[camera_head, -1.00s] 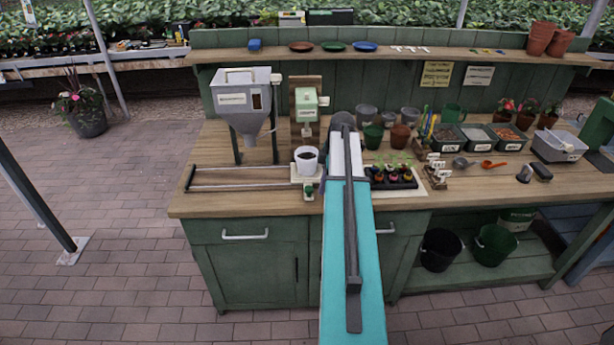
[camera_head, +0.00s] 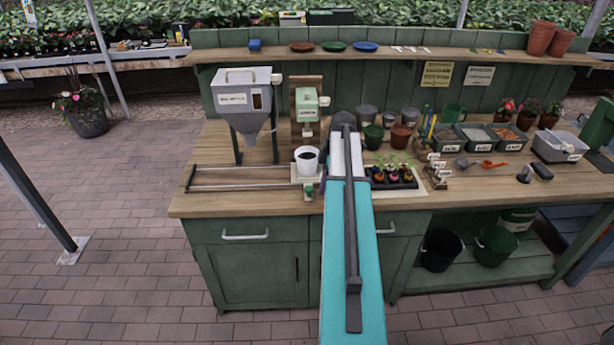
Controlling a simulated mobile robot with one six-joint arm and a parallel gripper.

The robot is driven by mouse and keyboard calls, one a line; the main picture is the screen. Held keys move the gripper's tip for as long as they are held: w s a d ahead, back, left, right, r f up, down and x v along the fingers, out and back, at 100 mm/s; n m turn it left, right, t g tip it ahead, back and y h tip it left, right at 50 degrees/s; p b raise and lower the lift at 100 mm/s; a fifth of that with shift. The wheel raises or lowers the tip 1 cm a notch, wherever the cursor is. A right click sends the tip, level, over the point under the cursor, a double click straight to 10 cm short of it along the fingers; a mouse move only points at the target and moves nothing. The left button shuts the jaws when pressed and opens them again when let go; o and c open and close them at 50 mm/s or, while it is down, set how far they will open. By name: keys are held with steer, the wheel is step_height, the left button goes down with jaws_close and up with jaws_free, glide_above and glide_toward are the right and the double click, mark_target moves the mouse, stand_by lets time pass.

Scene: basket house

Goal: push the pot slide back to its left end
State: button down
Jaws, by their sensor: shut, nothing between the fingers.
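The pot slide is a pale carriage (camera_head: 304,178) at the right end of two metal rails (camera_head: 235,178) on the bench top. A white pot (camera_head: 307,162) with dark contents stands upright on it, below the green press-like device (camera_head: 307,104). A small green knob (camera_head: 309,190) shows at the carriage's front. My teal and grey arm reaches over the bench just right of the slide. My gripper's fingers are hidden behind the arm, so I cannot tell whether they touch the slide.
The rails left of the carriage are clear. A seedling tray (camera_head: 392,180) sits just right of my arm, with small pots (camera_head: 401,136) behind it.

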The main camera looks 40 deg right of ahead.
steer(key=shift+w+a, duration=4.1)
steer(key=shift+a, duration=0.75)
steer(key=shift+w+a, duration=4.05)
steer(key=shift+a, duration=0.75)
steer(key=shift+w+a, duration=4.1)
steer(key=shift+a, duration=0.75)
steer(key=shift+s+d+r+p, duration=0.2)
steer(key=shift+r+p, duration=0.25)
steer(key=shift+r, duration=0.4)
steer(key=shift+s+d+r+p, duration=0.2)
steer(key=shift+r+p, duration=0.2)
steer(key=shift+r, duration=0.4)
steer(key=shift+s+d+r+p, duration=0.1)
steer(key=shift+d+r+p, duration=0.1)
steer(key=shift+r+p, duration=0.45)
steer(key=shift+r, duration=0.15)
